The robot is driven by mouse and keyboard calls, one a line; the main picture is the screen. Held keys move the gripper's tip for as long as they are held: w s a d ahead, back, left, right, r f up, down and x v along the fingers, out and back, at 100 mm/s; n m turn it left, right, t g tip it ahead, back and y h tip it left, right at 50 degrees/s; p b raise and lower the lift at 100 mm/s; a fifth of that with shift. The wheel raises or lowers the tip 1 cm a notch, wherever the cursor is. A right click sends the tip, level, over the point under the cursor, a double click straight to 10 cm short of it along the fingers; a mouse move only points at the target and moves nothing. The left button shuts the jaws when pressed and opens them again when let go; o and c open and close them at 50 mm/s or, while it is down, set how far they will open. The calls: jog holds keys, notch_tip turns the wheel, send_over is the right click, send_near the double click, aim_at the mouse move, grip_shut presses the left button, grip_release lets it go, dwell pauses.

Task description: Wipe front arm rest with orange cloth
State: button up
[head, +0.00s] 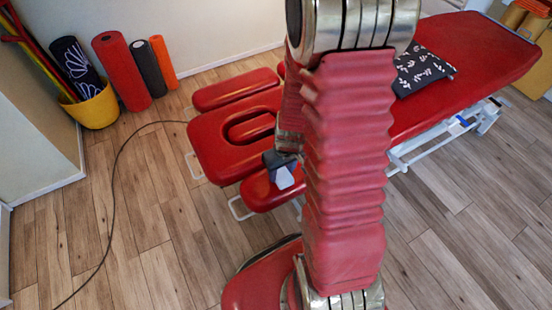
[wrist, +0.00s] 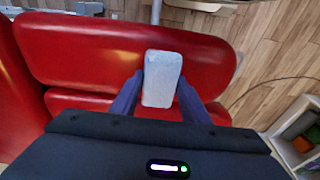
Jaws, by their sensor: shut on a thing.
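My gripper (wrist: 160,92) is shut on a pale blue-white, block-like thing (wrist: 162,72), which sticks out between the two blue fingers in the wrist view. The held thing also shows as a small pale patch in the head view (head: 285,178). I see no orange cloth. The front arm rest (head: 258,193) is a glossy red pad at the near side of the couch's head end. It spreads behind the held thing in the wrist view (wrist: 90,50). The held thing is over this pad; I cannot tell whether it touches it. My arm hides part of the couch.
The red headrest (head: 215,150) with its slot and the far arm rest (head: 235,90) lie beyond. A dark patterned pillow (head: 422,70) lies on the couch. Rolled mats, one orange (head: 163,62), and a yellow basket (head: 95,108) stand by the wall. A black cable (head: 112,190) crosses the floor.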

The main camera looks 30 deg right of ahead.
jog(key=shift+a, duration=0.85)
jog(key=shift+r, duration=4.15)
jog(key=shift+s, duration=0.1)
